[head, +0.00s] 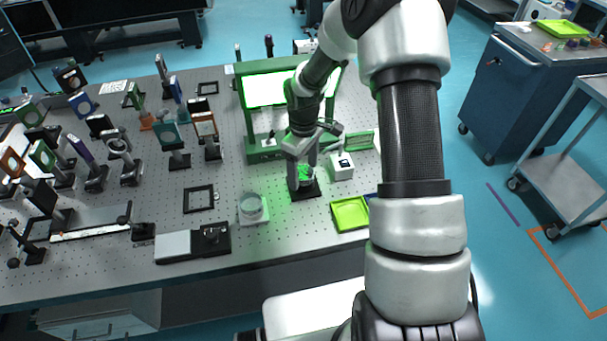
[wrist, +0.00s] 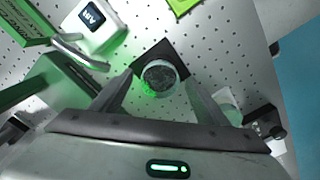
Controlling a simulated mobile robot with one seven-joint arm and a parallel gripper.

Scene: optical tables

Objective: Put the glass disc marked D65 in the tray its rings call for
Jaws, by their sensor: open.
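My gripper (head: 301,172) is open above a round glass-topped piece (head: 302,183) on a black square base (head: 313,192), lit green. In the wrist view the round piece (wrist: 160,77) lies between my two spread fingers (wrist: 158,85), with a gap on each side. I cannot read a D65 mark or make out rings on it. A clear round glass piece (head: 252,207) stands on a pale square pad to the left. A yellow-green tray (head: 350,214) lies right of the base. A blue tray edge (head: 371,197) shows beside it, mostly hidden by my arm.
A white box with a dark label (head: 342,166) stands just behind the base. A green frame with a bright panel (head: 264,92) rises behind my gripper. Several mounted optics crowd the table's left. A black-and-grey device (head: 192,244) lies at the front edge.

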